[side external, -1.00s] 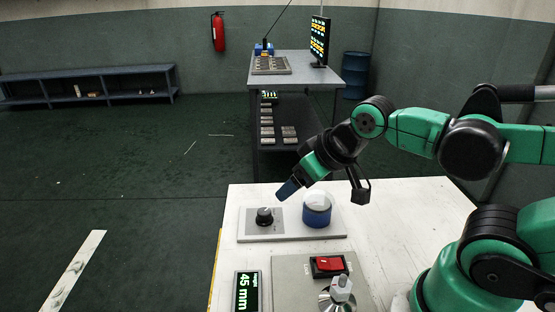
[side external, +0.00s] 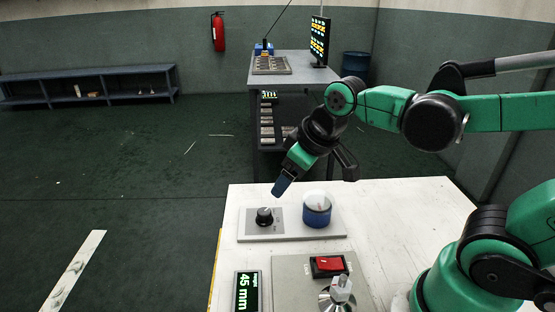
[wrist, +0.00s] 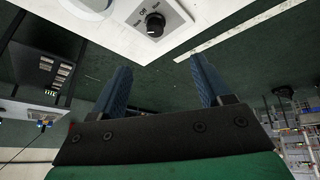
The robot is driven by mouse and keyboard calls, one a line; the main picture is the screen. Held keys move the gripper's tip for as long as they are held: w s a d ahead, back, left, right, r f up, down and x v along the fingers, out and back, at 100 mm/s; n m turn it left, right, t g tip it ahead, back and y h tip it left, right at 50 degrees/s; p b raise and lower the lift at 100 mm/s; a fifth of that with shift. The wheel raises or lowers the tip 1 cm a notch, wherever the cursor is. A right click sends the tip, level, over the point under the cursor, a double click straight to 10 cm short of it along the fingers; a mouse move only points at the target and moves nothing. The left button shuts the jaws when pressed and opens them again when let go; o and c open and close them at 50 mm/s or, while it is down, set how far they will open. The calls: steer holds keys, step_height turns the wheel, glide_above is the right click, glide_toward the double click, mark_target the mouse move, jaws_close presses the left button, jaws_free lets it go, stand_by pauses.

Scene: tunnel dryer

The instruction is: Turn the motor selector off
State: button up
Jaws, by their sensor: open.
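The motor selector is a black round knob (side external: 264,216) on a grey square plate, on the left of a flat panel (side external: 292,237) on the white table. In the wrist view the knob (wrist: 155,25) is at the top, with small lettering beside it that includes "Off". My gripper (side external: 281,188) is above and slightly right of the knob in the side view, tilted downward and apart from it. In the wrist view its two blue fingers (wrist: 160,78) are spread with nothing between them.
A blue cylinder with a pale top (side external: 317,211) stands right of the knob, close to my gripper. A red rocker switch (side external: 329,265), a metal-based lever (side external: 341,289) and a "45 mm" display (side external: 247,292) are nearer the front.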

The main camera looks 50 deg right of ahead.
mark_target(264, 212)
steer(key=w+f+n+g, duration=0.1)
steer(key=w+n, duration=0.1)
steer(key=w+f+n+g, duration=0.2)
steer(key=w+d+f+n+g, duration=0.1)
steer(key=w+f+n+g, duration=0.1)
steer(key=w+n, duration=0.1)
steer(key=shift+f, duration=0.25)
steer(key=shift+w+f+g, duration=0.2)
steer(key=shift+f+g, duration=0.1)
steer(key=shift+f, duration=0.05)
steer(key=shift+w+f+n, duration=0.1)
steer(key=shift+f+n, duration=0.3)
steer(key=shift+f, duration=2.6)
steer(key=shift+a, duration=0.1)
jaws_close()
